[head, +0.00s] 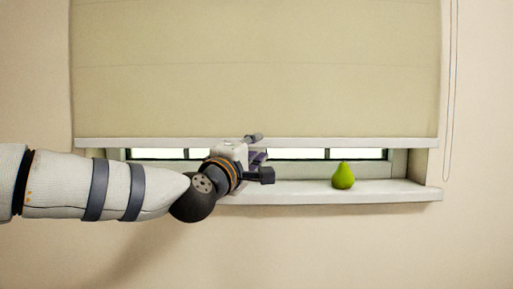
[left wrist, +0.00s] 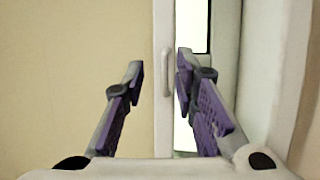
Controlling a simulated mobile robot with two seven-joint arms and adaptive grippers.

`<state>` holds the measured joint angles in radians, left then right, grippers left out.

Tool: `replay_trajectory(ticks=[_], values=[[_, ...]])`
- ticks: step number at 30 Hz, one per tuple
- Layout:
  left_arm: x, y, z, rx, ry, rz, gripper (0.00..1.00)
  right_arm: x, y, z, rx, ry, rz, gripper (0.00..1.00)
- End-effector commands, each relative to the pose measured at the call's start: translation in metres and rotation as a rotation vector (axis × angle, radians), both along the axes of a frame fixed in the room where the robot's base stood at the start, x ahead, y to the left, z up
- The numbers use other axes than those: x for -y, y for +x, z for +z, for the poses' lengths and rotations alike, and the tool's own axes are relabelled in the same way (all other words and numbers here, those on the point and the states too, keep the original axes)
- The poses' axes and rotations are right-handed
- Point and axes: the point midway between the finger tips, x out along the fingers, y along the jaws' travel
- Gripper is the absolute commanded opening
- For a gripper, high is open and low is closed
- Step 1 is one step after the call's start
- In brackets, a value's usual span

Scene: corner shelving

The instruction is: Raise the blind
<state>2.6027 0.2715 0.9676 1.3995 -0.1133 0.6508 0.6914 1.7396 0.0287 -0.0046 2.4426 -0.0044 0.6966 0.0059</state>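The beige blind (head: 255,65) hangs over most of the window, its white bottom rail (head: 350,143) a short way above the sill. My left gripper (head: 260,156) is in front of this rail, left of the picture's middle, and hides part of it. In the left wrist view, turned on its side, the rail (left wrist: 163,125) runs upright with a small pale handle (left wrist: 167,75) on it. The purple-padded fingers (left wrist: 160,65) are open, with the rail and handle showing between them. I cannot tell whether they touch. My right gripper is out of view.
A green pear (head: 343,176) stands on the white sill (head: 390,191), right of my left gripper. A thin cord loop (head: 447,120) hangs on the wall right of the blind. Bright window panes (head: 360,154) show in the gap under the rail.

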Motion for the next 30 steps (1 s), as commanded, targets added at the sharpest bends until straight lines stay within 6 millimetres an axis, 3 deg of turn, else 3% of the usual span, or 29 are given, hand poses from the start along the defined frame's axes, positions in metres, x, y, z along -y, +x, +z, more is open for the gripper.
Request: replay_trajectory(ticks=[11,15,25,30], values=[[0.004,0.010,0.001,-0.001,0.000,0.000,0.26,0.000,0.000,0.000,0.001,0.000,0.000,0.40],[0.004,0.010,0.001,-0.001,0.000,0.000,0.00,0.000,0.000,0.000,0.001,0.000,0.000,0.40],[0.004,0.010,0.006,0.000,0.000,0.001,0.00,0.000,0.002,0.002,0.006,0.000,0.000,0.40],[0.004,0.009,0.033,0.006,-0.001,0.002,0.00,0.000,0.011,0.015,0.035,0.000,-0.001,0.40]])
